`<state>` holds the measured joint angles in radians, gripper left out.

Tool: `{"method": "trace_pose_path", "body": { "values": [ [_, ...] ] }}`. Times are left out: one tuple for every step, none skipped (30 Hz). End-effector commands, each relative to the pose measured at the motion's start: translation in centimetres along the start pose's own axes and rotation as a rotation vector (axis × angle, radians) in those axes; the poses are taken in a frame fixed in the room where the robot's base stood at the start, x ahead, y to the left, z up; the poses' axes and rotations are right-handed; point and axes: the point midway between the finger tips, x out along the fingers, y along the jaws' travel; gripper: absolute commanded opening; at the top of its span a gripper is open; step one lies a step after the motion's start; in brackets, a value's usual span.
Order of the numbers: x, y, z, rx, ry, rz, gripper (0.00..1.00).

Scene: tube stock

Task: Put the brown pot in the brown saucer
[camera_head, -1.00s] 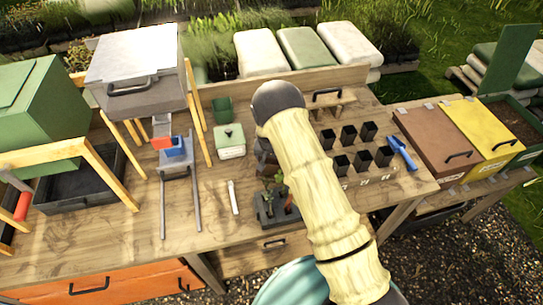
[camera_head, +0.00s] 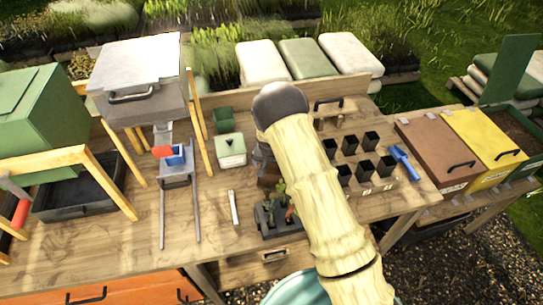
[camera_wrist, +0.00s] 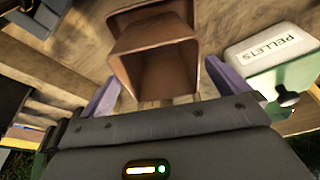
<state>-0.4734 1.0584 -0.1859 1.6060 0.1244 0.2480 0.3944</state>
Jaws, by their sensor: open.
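A square brown pot (camera_wrist: 155,72) shows in the wrist view, its open mouth facing the camera. A second brown square form (camera_wrist: 150,18) shows just beyond it; I cannot tell whether it is another pot, the saucer or part of the same pot. My gripper (camera_wrist: 162,78) is open, with one purple finger on each side of the near brown pot. I cannot tell whether either finger touches it. In the head view a brown patch (camera_head: 268,181) shows just left of my arm, which hides most of that spot. I cannot make out the brown saucer for sure.
A pellets box (camera_wrist: 275,52) stands close to my right finger; it also shows in the head view (camera_head: 231,150). A dark tray with seedlings (camera_head: 272,215) is in front. Several black pots (camera_head: 350,145) and a blue scoop (camera_head: 404,162) are to the right.

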Motion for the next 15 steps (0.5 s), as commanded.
{"method": "trace_pose_path", "body": {
  "values": [
    [-0.7,-0.1,0.0,-0.001,0.002,-0.002,1.0],
    [-1.1,-0.1,0.0,-0.001,0.002,-0.001,1.0],
    [-1.7,-0.1,0.0,-0.001,0.002,-0.002,1.0],
    [-2.1,-0.1,0.0,-0.001,0.002,-0.002,1.0],
    [-2.6,-0.1,0.0,-0.001,0.003,-0.002,1.0],
    [-3.1,-0.1,0.0,0.0,0.002,-0.001,1.0],
    [-3.6,-0.1,0.0,0.0,0.003,-0.002,1.0],
    [-4.1,-0.1,0.0,0.0,0.002,-0.001,1.0],
    [-4.7,-0.1,0.0,0.0,0.003,-0.001,1.0],
    [-5.1,-0.1,0.0,0.0,0.003,-0.001,1.0],
    [-5.6,-0.1,0.0,0.0,0.003,-0.002,1.0],
    [-6.2,-0.1,0.0,0.0,0.002,-0.002,1.0],
    [-6.7,-0.1,0.0,-0.001,0.003,-0.002,1.0],
    [-7.1,-0.1,0.0,-0.001,0.002,-0.002,1.0],
    [-7.6,-0.1,0.0,0.0,0.001,-0.001,1.0]
  ]
}}
